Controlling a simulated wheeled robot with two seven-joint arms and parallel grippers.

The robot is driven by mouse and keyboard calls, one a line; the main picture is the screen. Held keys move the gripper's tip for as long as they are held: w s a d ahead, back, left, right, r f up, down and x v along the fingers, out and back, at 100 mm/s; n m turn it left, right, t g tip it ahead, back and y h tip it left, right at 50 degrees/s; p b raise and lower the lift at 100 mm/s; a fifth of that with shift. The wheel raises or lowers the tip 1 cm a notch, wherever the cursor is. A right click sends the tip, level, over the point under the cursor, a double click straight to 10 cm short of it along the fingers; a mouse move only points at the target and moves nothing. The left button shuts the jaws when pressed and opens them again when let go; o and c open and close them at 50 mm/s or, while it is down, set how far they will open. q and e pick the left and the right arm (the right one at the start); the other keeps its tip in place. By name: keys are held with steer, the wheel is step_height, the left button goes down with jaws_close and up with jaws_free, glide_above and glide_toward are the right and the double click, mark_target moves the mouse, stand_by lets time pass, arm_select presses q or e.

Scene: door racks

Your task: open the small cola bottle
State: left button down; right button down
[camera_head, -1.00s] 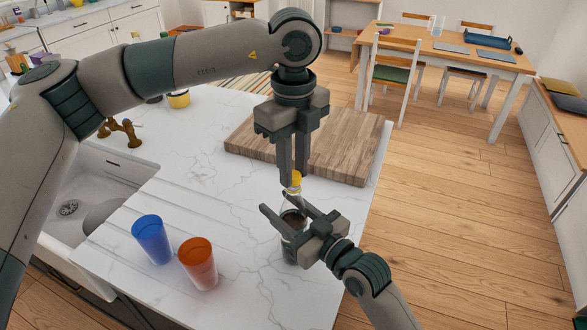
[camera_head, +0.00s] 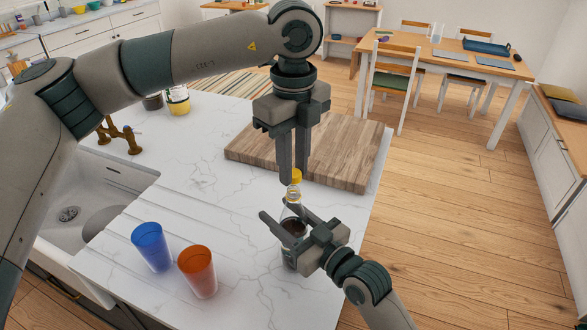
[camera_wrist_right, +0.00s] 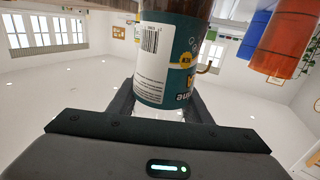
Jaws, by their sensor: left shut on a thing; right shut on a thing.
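The small cola bottle (camera_head: 291,257), dark below with a clear upper part, is upright at the counter's front right. My right gripper (camera_head: 287,214) is shut on its body from the right. The wrist view shows the bottle's teal label with a barcode (camera_wrist_right: 158,55) between the fingers. The yellow cap (camera_head: 294,177) is at the top, above the clear neck. My left gripper (camera_head: 293,174) points straight down and is shut on the cap.
A wooden board (camera_head: 345,150) lies behind the bottle. A blue cup (camera_head: 151,247) and an orange cup (camera_head: 198,270) stand to the left, near the sink (camera_head: 100,185). A yellow-banded jar (camera_head: 178,103) is farther back. The counter's right edge is close to the bottle.

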mark_target(302, 232)
arm_select(q)
steer(key=shift+r, duration=1.3)
arm_select(e)
steer(key=c, duration=0.8)
jaws_free()
steer(key=shift+c, duration=0.2)
arm_select(q)
steer(key=shift+f, duration=0.25)
arm_select(e)
steer(key=shift+s+d+f, duration=0.1)
steer(key=shift+s+d, duration=0.3)
arm_select(q)
step_height(302, 232, down, 3)
steer(key=b, duration=0.3)
steer(key=shift+r, duration=0.15)
arm_select(e)
steer(key=v, duration=0.9)
steer(key=shift+d, duration=0.15)
steer(key=shift+v, duration=0.85)
